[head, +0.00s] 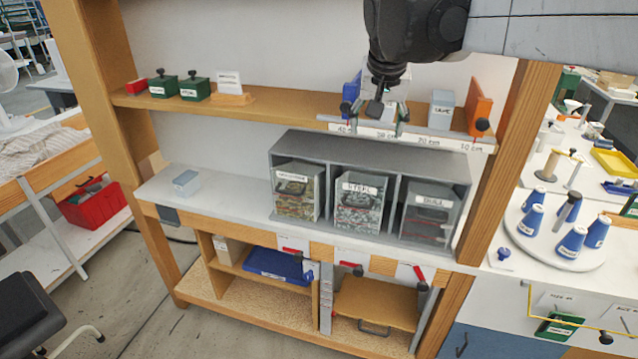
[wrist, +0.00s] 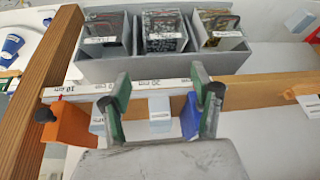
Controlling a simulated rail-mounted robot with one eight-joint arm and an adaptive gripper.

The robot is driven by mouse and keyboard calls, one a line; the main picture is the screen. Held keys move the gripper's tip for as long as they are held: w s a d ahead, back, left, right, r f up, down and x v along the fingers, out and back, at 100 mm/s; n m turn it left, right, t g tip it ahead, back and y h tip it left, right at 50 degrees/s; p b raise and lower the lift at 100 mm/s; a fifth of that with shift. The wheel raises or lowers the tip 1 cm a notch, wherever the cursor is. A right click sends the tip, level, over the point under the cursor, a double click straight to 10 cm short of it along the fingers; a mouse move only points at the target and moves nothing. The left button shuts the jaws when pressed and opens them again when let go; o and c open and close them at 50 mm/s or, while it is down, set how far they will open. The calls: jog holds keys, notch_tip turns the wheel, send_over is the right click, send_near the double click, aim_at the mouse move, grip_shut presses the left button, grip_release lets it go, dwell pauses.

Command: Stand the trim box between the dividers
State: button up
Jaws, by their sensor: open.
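A pale box (wrist: 160,121) with a small label stands on the upper shelf between the blue divider (wrist: 188,116) and a second pale box (wrist: 97,120) beside the orange divider (wrist: 68,124). The head view also shows the blue divider (head: 351,90), the orange divider (head: 479,101) and the second box (head: 441,108). A similar light-blue box (head: 186,183) lies on the white counter. I cannot read which label says trim. My gripper (wrist: 160,90) is open and empty above the shelf; in the wrist view the first box appears between its green-padded fingers.
Below is a grey three-bay rack (head: 372,148) with labelled bins. A wooden post (head: 510,150) rises at right.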

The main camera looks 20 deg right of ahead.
jog(key=s+a+f+n+t+y, duration=0.1)
jog(key=s+a+f+n, duration=0.1)
jog(key=s+a+f, duration=0.2)
jog(key=s+a+f+n+t, duration=0.1)
jog(key=s+a+f, duration=0.3)
jog(key=s+f, duration=0.6)
jog(key=s+n, duration=0.1)
jog(key=s, duration=0.5)
jog(key=shift+a+f+n+t+y, duration=0.3)
jog(key=shift+a+n+y, duration=0.05)
jog(key=shift+n+y, duration=0.05)
notch_tip(320, 180, down, 6)
jog(key=b, duration=0.6)
jog(key=shift+f, duration=0.1)
